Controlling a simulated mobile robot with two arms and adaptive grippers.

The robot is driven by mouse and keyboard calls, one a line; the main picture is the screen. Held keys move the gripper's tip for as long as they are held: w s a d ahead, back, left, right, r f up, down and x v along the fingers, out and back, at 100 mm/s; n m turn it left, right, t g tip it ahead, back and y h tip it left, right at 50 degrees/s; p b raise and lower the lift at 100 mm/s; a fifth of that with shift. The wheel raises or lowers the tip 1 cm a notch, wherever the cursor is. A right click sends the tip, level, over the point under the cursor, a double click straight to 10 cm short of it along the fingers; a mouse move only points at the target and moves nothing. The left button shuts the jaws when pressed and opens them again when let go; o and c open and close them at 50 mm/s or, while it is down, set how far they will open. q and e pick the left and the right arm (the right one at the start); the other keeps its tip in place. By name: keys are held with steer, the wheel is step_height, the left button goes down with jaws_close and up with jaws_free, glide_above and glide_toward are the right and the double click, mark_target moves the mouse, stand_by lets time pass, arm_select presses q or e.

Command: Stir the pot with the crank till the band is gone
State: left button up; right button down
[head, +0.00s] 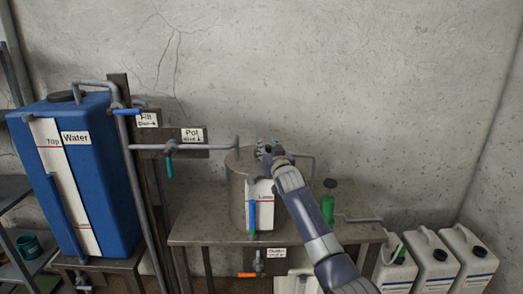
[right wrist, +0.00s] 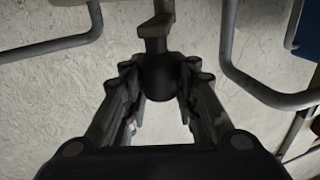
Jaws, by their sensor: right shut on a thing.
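The grey metal pot (head: 237,195) stands on the bench in the head view. A white level panel (head: 266,190) with a red mark and a blue and green tube is on its front. My right gripper (head: 268,151) is over the pot's top, its arm crossing the pot's right side. In the right wrist view my right gripper (right wrist: 160,97) is shut on the black knob of the crank (right wrist: 158,75). The crank's metal arm (right wrist: 155,28) runs up from the knob. My left gripper is out of view.
A blue water tank (head: 105,165) stands at the left. Pipes with a teal-handled valve (head: 168,165) lead to the pot. A green bottle (head: 328,203) stands on the bench (head: 205,228). White jugs (head: 432,262) stand at the right. Grey pipes (right wrist: 228,50) flank the gripper.

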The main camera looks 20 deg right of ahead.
steer(key=shift+w+d+f, duration=0.1)
steer(key=shift+d+f, duration=0.05)
steer(key=shift+d, duration=0.35)
steer(key=shift+w+d+f, duration=0.1)
steer(key=shift+d+f, duration=0.05)
steer(key=shift+d, duration=0.35)
steer(key=c, duration=1.4)
jaws_free()
steer(key=shift+s+d, duration=0.1)
steer(key=shift+s, duration=0.05)
steer(key=shift+o, duration=0.8)
steer(key=shift+s+d+r, duration=0.2)
steer(key=shift+s+d, duration=0.05)
steer(key=shift+w+a, duration=0.1)
steer(key=shift+a, duration=0.2)
steer(key=shift+s+a, duration=0.2)
steer(key=shift+s, duration=0.25)
steer(key=s, duration=1.1)
steer(key=shift+a, duration=0.35)
